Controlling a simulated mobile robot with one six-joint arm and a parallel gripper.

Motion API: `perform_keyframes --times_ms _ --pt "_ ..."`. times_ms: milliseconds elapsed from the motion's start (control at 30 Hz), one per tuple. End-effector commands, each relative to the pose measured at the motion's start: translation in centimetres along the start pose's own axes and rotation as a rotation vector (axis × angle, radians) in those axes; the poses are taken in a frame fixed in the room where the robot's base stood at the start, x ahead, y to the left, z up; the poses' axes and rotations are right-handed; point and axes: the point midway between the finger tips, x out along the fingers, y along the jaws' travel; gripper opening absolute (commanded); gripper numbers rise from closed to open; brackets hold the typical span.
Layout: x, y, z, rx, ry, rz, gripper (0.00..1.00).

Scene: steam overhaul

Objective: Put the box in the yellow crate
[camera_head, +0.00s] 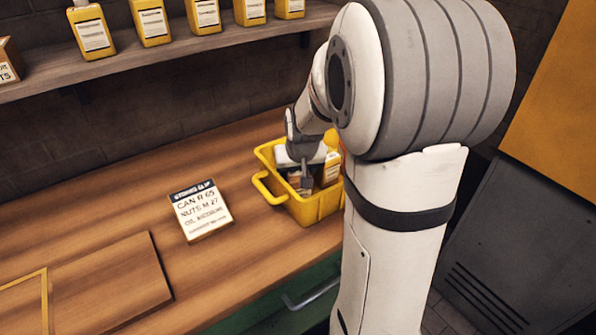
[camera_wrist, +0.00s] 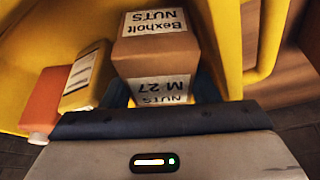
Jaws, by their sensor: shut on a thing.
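The brown cardboard box (camera_wrist: 155,45) shows in the wrist view with white labels reading "Bexholt NUTS" and "M 27". My gripper (camera_wrist: 163,88) is shut on it, with a finger at each side. The box is inside the yellow crate (camera_wrist: 232,45), whose walls rise around it. In the head view the yellow crate (camera_head: 318,210) stands on the wooden bench and my gripper (camera_head: 305,180) reaches down into it. The box is small and partly hidden there. I cannot tell whether it touches the crate floor.
A yellow bottle (camera_wrist: 88,75) and an orange item (camera_wrist: 50,98) are also in the crate, left of the box in the wrist view. Several yellow bottles line the shelf (camera_head: 150,60) above.

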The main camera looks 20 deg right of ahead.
Motion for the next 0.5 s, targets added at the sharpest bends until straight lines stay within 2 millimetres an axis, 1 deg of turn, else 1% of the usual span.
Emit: perform_keyframes --times_ms 100,200,233,300,333,500 --pt "0.39 0.02 0.13 0.0 0.001 0.0 0.21" --pt "0.27 0.03 0.07 0.001 0.001 0.0 0.21" --pt "0.31 0.04 0.13 0.001 0.0 0.0 0.57" --pt "0.31 0.05 0.13 0.001 0.0 0.0 0.63" --pt "0.31 0.05 0.13 0.001 0.0 0.0 0.63" --pt "0.29 0.07 0.12 0.001 0.0 0.0 0.63"
